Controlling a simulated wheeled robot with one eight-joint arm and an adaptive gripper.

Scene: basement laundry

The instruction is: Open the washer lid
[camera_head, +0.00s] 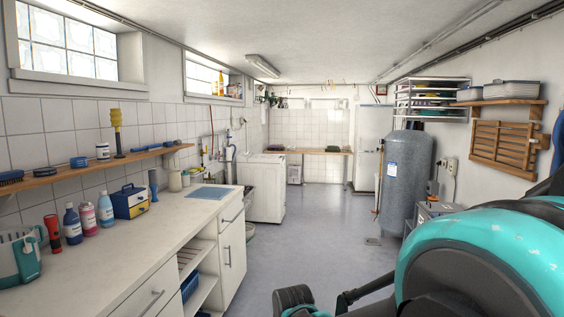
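The washer (265,190) looks to be the white boxy machine standing on the floor in the middle distance, against the left wall beyond the end of the counter. Its lid (266,160) is the flat top, seen at a shallow angle, and it looks closed. Finer detail of the lid is too small to tell. My arm, teal and dark grey, fills the lower right corner. My gripper's fingertips cannot be made out in the view. No part of my arm touches the washer, which is well ahead of me.
A long white counter (120,262) with bottles and a toolbox (130,202) runs along the left. A grey tank (406,180) stands on the right. A wooden bench (318,151) is at the back. The grey floor (325,225) between them is mostly clear.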

